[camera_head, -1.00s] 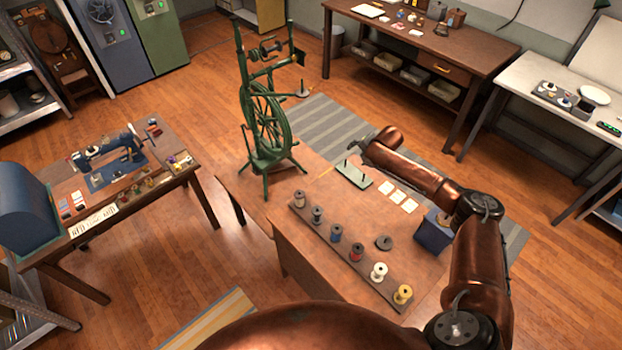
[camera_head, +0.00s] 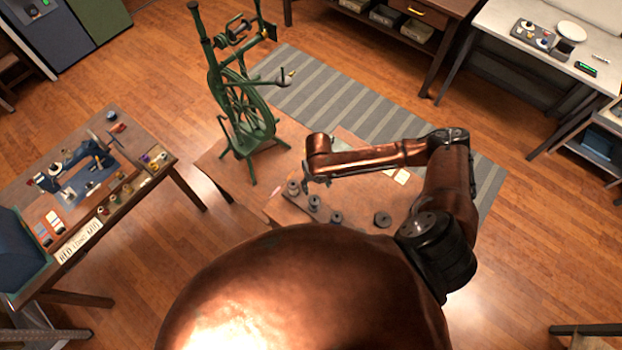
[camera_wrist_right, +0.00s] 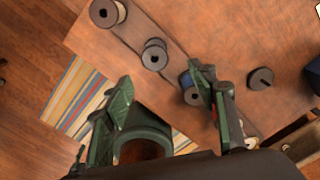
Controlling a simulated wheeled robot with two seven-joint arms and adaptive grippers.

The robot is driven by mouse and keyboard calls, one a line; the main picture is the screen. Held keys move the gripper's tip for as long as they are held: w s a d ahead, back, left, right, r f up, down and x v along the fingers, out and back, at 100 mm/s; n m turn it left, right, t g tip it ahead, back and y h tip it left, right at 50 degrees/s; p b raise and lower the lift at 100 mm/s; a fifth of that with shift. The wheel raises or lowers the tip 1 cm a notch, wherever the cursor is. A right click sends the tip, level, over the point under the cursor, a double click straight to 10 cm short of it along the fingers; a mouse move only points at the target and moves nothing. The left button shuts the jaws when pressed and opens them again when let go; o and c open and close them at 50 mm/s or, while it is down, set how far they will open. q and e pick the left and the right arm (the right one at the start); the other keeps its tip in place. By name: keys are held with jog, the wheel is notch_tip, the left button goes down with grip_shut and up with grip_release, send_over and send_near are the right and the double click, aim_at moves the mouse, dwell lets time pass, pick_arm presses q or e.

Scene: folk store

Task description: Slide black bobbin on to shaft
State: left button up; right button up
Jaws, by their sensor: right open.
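My right gripper (camera_head: 318,183) hangs over the left part of a row of spools on the near table. In the right wrist view the gripper (camera_wrist_right: 162,84) is open and empty. A dark grey-black bobbin (camera_wrist_right: 154,54) stands just beyond the gap between its fingers, apart from them; the bobbin also shows in the head view (camera_head: 313,202). A dark round piece (camera_wrist_right: 261,78) lies loose. No bare shaft is visible. My left gripper is out of view.
The green spinning wheel (camera_head: 240,100) stands left of my right gripper. My arm and body hide much of the near table. A striped grey rug (camera_head: 330,90) lies behind.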

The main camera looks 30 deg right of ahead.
jog(key=b, duration=0.7)
send_over(314, 198)
jog(key=f, duration=0.4)
jog(key=s+f, duration=0.1)
jog(key=f, duration=0.1)
jog(key=shift+f, duration=0.1)
jog(key=f, duration=0.2)
jog(key=f+b, duration=0.1)
jog(key=shift+w+a+f, duration=0.1)
jog(key=shift+w+f, duration=0.15)
jog(key=shift+f, duration=0.05)
jog(key=shift+s+f, duration=0.1)
jog(key=shift+f, duration=0.2)
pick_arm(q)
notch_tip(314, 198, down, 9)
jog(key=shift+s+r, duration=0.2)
pick_arm(e)
jog(key=shift+c, duration=0.7)
